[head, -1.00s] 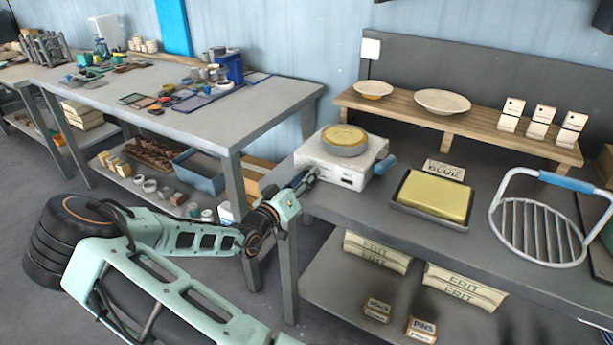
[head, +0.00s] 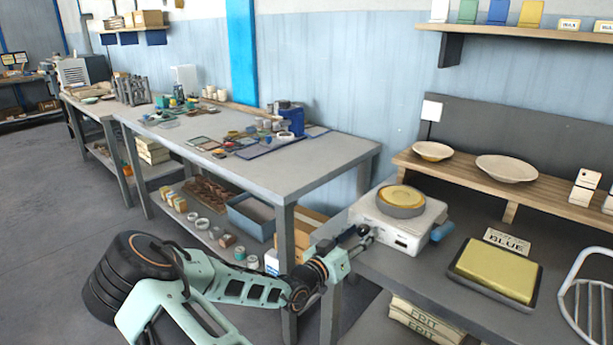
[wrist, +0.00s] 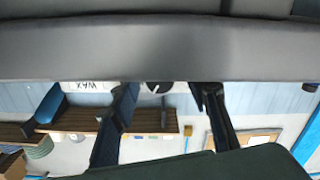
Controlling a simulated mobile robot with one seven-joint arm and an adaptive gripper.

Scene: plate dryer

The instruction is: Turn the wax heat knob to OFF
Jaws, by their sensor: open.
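The wax heater (head: 412,238) is a white box on the right-hand bench, with a round pan of yellow wax (head: 402,196) on top and a blue handle (head: 442,231) at its right. My gripper (head: 364,238) is at the heater's left front side. In the wrist view my gripper (wrist: 168,94) is open, one finger either side of a dark round knob (wrist: 158,87) with a pale pointer mark. The fingers look apart from the knob. Its exact setting is too small to read. I cannot make out the knob in the head view.
A yellow block in a dark tray (head: 460,272) and a wire rack (head: 592,290) stand right of the heater. A wooden shelf with two bowls (head: 433,151) is behind. A WAX label (wrist: 84,86) shows upside down beside the knob. A cluttered bench (head: 270,171) stands left.

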